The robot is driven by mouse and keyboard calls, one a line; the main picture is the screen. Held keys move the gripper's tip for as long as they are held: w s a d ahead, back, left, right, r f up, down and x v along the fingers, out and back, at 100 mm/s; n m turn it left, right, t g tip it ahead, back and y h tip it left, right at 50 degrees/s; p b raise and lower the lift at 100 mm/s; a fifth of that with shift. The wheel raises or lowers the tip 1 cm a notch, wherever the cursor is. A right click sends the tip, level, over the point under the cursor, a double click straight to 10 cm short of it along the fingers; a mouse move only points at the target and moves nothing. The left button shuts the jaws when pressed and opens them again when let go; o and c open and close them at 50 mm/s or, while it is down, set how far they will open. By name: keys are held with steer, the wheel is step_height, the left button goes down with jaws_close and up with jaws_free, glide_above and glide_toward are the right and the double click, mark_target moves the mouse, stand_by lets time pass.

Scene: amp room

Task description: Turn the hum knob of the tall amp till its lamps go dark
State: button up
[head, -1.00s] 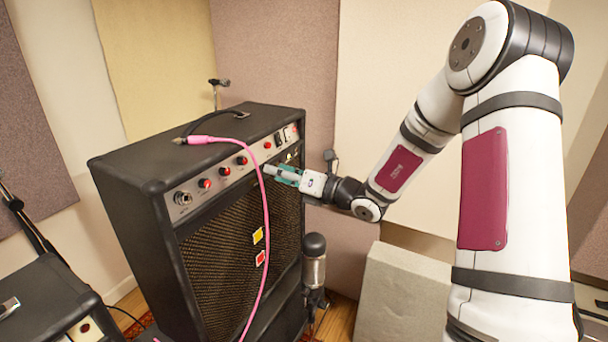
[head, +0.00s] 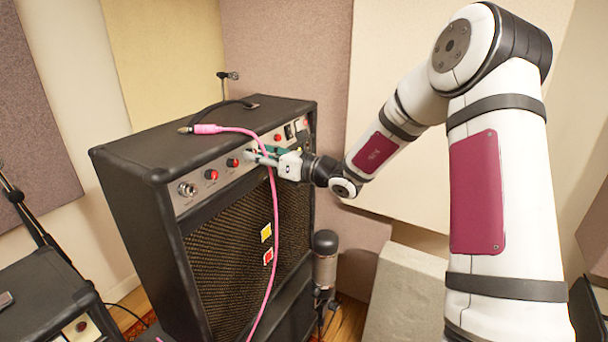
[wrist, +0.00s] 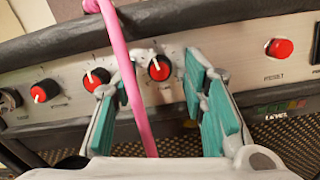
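The tall amp (head: 150,235) is a black cabinet with a silver panel of red-capped knobs. My gripper (head: 254,155) is at the panel, and its teal-padded fingers are apart in the wrist view (wrist: 162,75). One red-capped knob (wrist: 159,68) lies between the fingertips; contact cannot be told. Other knobs (wrist: 96,79) (wrist: 45,91) sit to the left. I cannot read which is the hum knob. A strip of green and reddish lamps (wrist: 286,107) above the word LEVEL shows at the right; how brightly it is lit is unclear. The pink cable (wrist: 132,80) passes between the fingers.
The pink cable (head: 275,215) hangs from the amp's top down its front. A microphone (head: 325,260) stands close to the amp's right. A red button (wrist: 279,47) is right of the fingers. A smaller amp (head: 45,290) stands at lower left.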

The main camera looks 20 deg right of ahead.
steer(key=v, duration=1.4)
steer(key=shift+w+r, duration=0.1)
steer(key=s+a+r+n+g, duration=0.1)
steer(key=s+a+n+g, duration=1)
steer(key=s+a+n, duration=0.55)
steer(key=s+d+n+g+h, duration=0.1)
steer(key=s+n+g+h, duration=0.1)
steer(key=s+n+h, duration=0.55)
steer(key=s+d+r+n+t+h, duration=0.3)
steer(key=s+d+n, duration=0.4)
steer(key=shift+s+d, duration=0.2)
steer(key=shift+d, duration=0.05)
